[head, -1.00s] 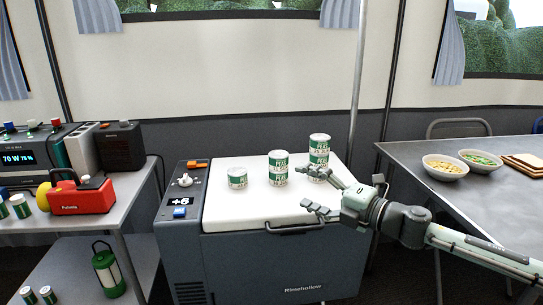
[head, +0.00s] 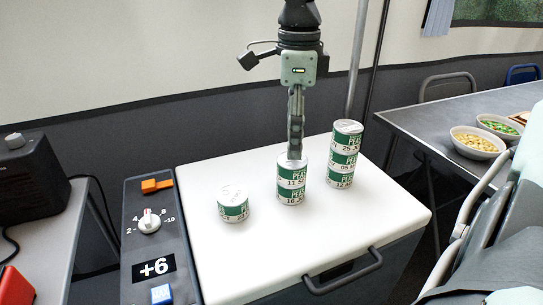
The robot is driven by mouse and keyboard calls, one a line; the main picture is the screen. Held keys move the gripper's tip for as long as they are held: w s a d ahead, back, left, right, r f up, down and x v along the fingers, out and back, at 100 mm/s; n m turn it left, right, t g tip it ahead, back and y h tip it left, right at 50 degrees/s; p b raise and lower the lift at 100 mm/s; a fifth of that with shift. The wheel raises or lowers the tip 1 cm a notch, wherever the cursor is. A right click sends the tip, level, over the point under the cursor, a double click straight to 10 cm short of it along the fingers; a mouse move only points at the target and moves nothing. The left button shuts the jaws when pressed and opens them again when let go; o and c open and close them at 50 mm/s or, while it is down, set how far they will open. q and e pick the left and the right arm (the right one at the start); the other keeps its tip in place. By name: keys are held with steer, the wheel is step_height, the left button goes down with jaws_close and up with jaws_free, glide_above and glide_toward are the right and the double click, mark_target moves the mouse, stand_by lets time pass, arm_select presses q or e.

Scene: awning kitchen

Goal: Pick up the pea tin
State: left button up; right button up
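Green-and-white pea tins stand on the white lid (head: 390,205) of a cooler. A single tin (head: 233,204) is at the left. A stack of two has an upper tin (head: 292,174) on a lower tin (head: 290,195). A stack of three (head: 342,158) is at the right. My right gripper (head: 295,153) points straight down over the two-tin stack, its fingertips at the upper tin's top. The fingers show edge-on, one behind the other, so their opening is hidden. I cannot tell whether they touch the tin. My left gripper is not in view.
The cooler's panel has a dial (head: 149,222), an orange switch (head: 157,185) and a display reading +6 (head: 154,267). A handle (head: 343,272) is at the lid's front. A metal table (head: 419,139) with bowls is at the right. The lid's front is clear.

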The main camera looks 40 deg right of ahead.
mark_target(291, 164)
steer(key=f, duration=0.7)
steer(key=shift+w+d+f, duration=0.15)
steer(key=shift+w+f, duration=0.15)
steer(key=shift+c, duration=0.6)
steer(key=c, duration=1.2)
